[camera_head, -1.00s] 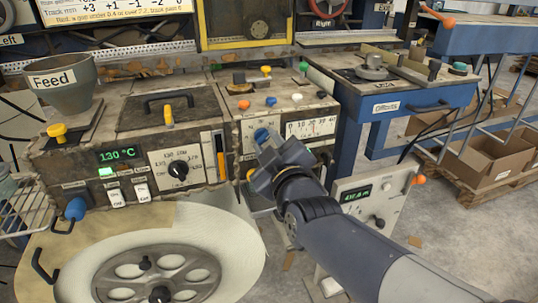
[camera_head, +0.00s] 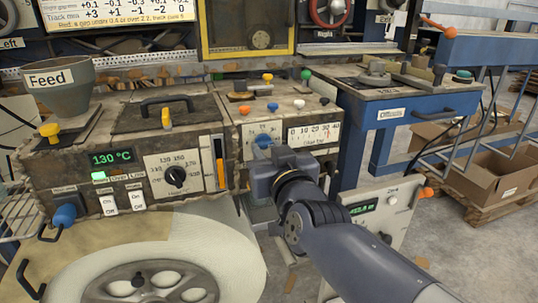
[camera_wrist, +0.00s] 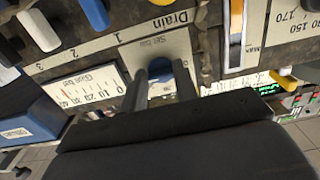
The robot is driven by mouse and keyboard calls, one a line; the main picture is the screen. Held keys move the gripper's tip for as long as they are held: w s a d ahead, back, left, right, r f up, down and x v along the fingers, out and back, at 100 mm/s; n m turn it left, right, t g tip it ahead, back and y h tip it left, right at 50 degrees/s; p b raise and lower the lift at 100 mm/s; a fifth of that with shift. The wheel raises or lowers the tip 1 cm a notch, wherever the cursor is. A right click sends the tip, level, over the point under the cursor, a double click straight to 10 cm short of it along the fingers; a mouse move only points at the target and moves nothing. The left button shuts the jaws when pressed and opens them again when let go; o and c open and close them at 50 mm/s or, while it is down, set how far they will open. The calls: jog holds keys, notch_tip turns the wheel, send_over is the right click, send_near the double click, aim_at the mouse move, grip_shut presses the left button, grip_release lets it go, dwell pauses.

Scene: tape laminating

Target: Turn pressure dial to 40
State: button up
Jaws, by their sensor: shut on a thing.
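The pressure dial, a blue knob (camera_head: 263,140), sits on a pale plate on the front of the worn machine. My gripper (camera_head: 263,151) reaches it from below right and covers its lower part. In the wrist view the two dark fingers (camera_wrist: 163,85) stand on either side of the blue knob (camera_wrist: 159,69), shut on it. A white gauge (camera_head: 313,134) marked 0 to 40 is right of the dial. The gauge also shows in the wrist view (camera_wrist: 95,95), tilted. Its pointer is too small to read.
A black temperature knob (camera_head: 176,176) and a green 130 °C display (camera_head: 111,157) are left of the dial. A large white roll (camera_head: 215,250) fills the lower left.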

dwell(0.3)
jog(key=o, duration=1)
jog(key=shift+c, duration=0.2)
